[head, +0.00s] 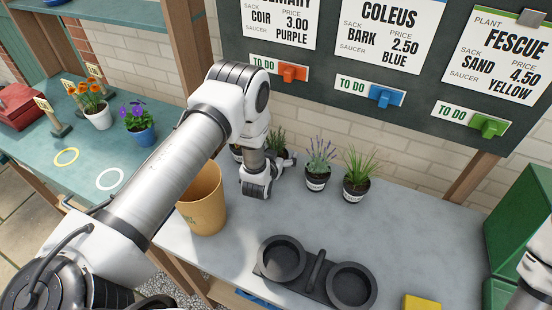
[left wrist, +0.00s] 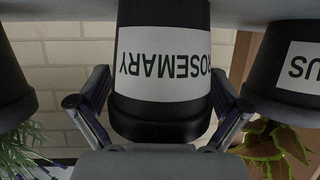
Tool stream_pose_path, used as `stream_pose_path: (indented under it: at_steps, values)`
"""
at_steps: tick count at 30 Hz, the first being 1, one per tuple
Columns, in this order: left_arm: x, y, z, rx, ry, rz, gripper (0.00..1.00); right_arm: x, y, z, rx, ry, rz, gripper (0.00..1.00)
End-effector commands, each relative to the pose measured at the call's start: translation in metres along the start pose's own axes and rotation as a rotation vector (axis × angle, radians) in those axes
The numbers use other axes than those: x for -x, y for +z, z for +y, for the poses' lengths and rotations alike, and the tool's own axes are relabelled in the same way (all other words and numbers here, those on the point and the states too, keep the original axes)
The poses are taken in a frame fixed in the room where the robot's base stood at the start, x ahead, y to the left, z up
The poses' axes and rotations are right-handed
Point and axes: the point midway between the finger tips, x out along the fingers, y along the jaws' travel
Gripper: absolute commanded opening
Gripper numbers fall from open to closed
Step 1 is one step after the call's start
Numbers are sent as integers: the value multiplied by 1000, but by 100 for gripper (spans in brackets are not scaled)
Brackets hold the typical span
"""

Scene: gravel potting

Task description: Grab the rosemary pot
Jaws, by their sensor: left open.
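The rosemary pot (left wrist: 165,65), black with a white ROSEMARY label, fills the middle of the left wrist view, upside down there. My left gripper (left wrist: 160,108) is open, with one finger on each side of the pot; I cannot tell whether they touch it. In the head view the rosemary's green sprigs (head: 277,138) show behind my left gripper (head: 278,160), which hides most of the pot. My right gripper is out of view; only a piece of my right arm shows at the right edge.
Close beside it are a pot labelled "...US" (left wrist: 300,65) and a lavender pot (head: 317,180). A grassy pot (head: 356,188) stands further right. A tan bucket (head: 203,205) is left of my gripper. A black two-cup holder (head: 317,272) sits in front. The right bench is mostly clear.

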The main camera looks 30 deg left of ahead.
Motion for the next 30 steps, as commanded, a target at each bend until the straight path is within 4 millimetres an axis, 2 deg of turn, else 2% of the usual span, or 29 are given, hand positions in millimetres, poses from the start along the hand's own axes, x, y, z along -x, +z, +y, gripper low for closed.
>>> stream_pose_path:
  at_steps: [2,3,5,6,9,17,21,26,30]
  values:
    - [0,0,0,0,0,0,100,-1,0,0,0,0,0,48]
    - [0,0,0,0,0,0,96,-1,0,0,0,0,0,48]
    - [0,0,0,0,0,0,75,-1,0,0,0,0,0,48]
    - [0,0,0,0,0,0,61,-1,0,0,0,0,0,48]
    - [0,0,0,0,0,0,32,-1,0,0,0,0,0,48]
    - [0,-1,0,0,0,2,31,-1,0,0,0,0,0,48]
    - [3,-8,0,1,0,3,31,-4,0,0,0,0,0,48]
    - [12,-31,0,2,0,4,31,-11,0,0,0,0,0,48]
    - [23,-58,0,1,0,5,31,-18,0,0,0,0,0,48]
